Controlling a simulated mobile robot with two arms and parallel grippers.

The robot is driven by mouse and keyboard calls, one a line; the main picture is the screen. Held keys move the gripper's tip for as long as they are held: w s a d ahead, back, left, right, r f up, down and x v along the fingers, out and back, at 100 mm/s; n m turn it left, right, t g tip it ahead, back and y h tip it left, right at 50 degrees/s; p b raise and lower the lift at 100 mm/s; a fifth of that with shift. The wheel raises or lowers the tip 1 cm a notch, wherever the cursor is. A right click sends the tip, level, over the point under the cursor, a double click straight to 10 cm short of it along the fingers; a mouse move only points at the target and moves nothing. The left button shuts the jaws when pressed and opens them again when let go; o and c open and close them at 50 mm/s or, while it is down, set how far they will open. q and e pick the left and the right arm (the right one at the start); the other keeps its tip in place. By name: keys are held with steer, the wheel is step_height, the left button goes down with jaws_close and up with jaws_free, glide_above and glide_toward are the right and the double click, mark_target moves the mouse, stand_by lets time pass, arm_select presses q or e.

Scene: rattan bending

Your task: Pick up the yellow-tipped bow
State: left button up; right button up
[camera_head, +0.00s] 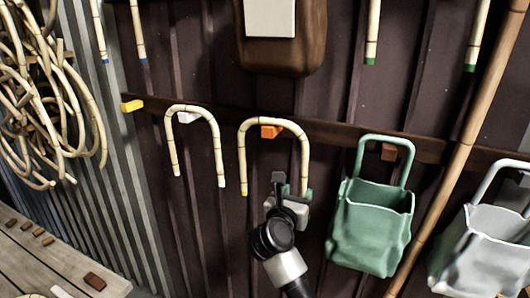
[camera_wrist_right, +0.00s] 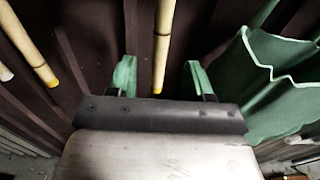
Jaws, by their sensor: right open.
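The yellow-tipped bow (camera_head: 275,122) is a pale, jointed rattan arch hanging over an orange peg (camera_head: 271,132) on the dark wall rail. Its left leg ends in a yellow tip; in the head view the lower end of its right leg is hidden behind my right gripper (camera_head: 292,190). In the right wrist view, one leg of the bow (camera_wrist_right: 164,35) stands between the two green fingers of my open right gripper (camera_wrist_right: 160,78), with a gap on both sides. The other yellow-tipped leg is to the left, outside the fingers. My left gripper is out of view.
A white-tipped bow (camera_head: 194,110) hangs on a white peg to the left. A green bag (camera_head: 370,225) hangs close to the right of my right gripper. Coiled rattan (camera_head: 50,90) hangs far left.

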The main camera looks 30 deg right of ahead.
mark_target(302, 182)
steer(key=shift+w+d+r, duration=0.2)
steer(key=shift+w+d, duration=0.15)
steer(key=shift+w, duration=0.25)
steer(key=shift+w+d, duration=0.25)
steer(key=shift+w, duration=0.05)
steer(key=p+x, duration=0.3)
steer(key=x, duration=0.2)
steer(key=shift+s+d+r, duration=0.2)
steer(key=shift+w+d+f, duration=0.1)
steer(key=shift+w+d, duration=0.25)
steer(key=shift+d, duration=0.05)
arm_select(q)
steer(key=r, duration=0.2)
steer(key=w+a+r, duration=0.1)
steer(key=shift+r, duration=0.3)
arm_select(e)
steer(key=shift+a, duration=0.1)
steer(key=shift+c, duration=0.9)
jaws_close()
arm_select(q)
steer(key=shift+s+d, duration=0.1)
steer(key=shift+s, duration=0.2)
